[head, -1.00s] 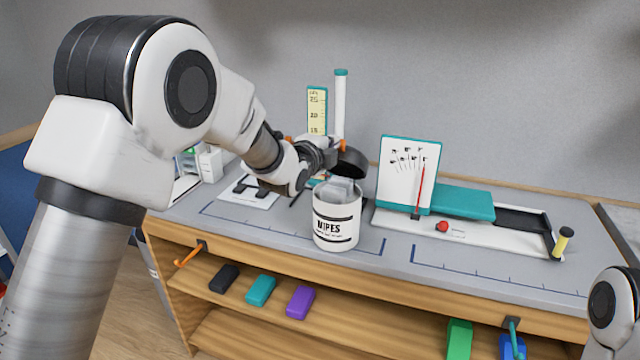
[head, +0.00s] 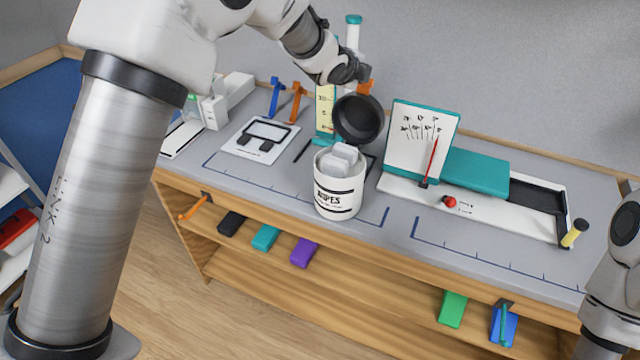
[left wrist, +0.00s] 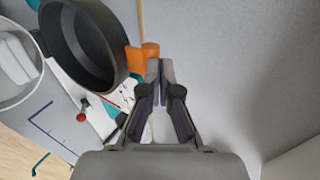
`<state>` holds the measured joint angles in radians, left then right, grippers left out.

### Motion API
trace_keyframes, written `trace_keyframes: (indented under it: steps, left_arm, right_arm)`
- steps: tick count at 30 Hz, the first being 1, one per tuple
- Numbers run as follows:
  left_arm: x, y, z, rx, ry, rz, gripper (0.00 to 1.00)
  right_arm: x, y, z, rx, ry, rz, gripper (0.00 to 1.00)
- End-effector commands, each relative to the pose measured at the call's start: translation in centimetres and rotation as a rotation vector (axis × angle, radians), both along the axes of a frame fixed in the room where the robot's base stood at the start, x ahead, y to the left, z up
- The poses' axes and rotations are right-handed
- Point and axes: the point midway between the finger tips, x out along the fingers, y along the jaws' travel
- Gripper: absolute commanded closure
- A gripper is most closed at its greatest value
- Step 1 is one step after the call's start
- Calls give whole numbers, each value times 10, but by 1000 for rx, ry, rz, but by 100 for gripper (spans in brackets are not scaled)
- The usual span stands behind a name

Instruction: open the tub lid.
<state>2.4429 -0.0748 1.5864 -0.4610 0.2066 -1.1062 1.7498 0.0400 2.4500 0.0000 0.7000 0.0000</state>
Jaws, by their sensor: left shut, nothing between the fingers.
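The white wipes tub (head: 338,196) stands upright on the bench with white wipes (head: 340,160) showing in its open mouth. Its black lid (head: 359,119) stands up at the tub's back rim, hollow underside facing the head camera. An orange tab (head: 366,87) is on the lid's edge. My left gripper (head: 362,73) is just above and behind the tab, shut and empty. The left wrist view shows the shut fingertips (left wrist: 160,66) close beside the orange tab (left wrist: 142,57), with the lid (left wrist: 86,45) and tub rim (left wrist: 38,75) left of them. Contact with the tab is unclear.
A white board with a red pointer (head: 431,162) and a teal block (head: 474,171) stand right of the tub. A tall white tube (head: 353,35) and yellow scale (head: 325,108) are behind it. Blue and orange hooks (head: 276,97) are to the left. Bench front is clear.

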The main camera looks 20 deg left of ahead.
Motion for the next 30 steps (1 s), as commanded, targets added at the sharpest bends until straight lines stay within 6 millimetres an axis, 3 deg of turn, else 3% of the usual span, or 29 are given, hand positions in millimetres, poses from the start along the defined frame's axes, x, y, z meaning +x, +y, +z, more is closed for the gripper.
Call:
trace_keyframes:
  steps: [20, 30]
  left_arm:
    - [4, -1, 0, 0, -1, 0, 100]
    - [4, 0, 16, 0, -1, 0, 100]
  right_arm:
    - [0, 0, 1, 0, 0, 0, 60]
    - [0, 0, 15, 0, 0, 0, 60]
